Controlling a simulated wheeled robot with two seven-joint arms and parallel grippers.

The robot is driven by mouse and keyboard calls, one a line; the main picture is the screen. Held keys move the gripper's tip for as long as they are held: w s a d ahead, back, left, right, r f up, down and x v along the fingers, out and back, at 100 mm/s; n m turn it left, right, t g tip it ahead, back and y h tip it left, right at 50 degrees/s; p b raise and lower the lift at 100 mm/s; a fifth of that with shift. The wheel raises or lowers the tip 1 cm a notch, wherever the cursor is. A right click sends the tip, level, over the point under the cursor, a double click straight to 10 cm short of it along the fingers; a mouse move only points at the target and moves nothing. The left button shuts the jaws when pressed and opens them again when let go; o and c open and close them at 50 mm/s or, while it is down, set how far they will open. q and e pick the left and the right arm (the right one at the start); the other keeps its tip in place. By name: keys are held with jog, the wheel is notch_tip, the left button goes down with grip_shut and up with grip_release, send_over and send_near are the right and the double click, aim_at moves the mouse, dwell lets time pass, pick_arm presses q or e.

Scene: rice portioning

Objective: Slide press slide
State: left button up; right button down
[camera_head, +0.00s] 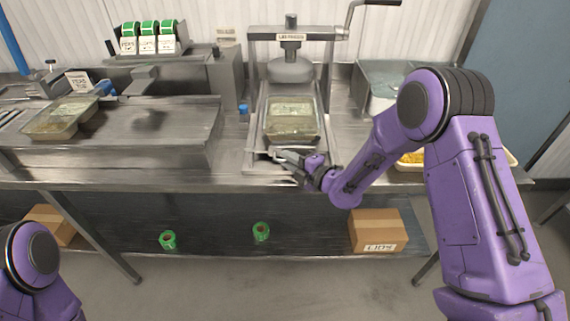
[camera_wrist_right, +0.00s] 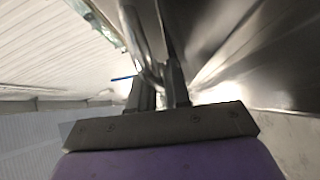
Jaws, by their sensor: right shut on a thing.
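The press (camera_head: 291,62) stands at the back middle of the steel counter, with a round press plate and a crank at its upper right. Its slide (camera_head: 258,160) reaches forward under the plate to near the counter's front edge. A clear tray (camera_head: 292,122) with pale contents sits on the slide, in front of the plate. My right gripper (camera_head: 284,157) is at the slide's front end, shut on what looks like its handle. In the right wrist view the fingers (camera_wrist_right: 158,95) close around a metal bar (camera_wrist_right: 145,62). My left gripper is out of view; only part of my left arm shows.
Another clear tray (camera_head: 60,118) sits on the left station. Green label rolls (camera_head: 148,28) stand at the back left. A steel bin (camera_head: 372,80) is right of the press, and a tray with yellow food (camera_head: 412,158) is partly behind my right arm. A cardboard box (camera_head: 378,231) is on the lower shelf.

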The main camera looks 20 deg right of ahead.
jog(key=c, duration=1.2)
grip_release()
jog(key=shift+s, duration=0.15)
jog(key=b+v, duration=0.3)
jog(key=v, duration=0.7)
jog(key=shift+s+d, duration=0.15)
jog(key=shift+s, duration=0.1)
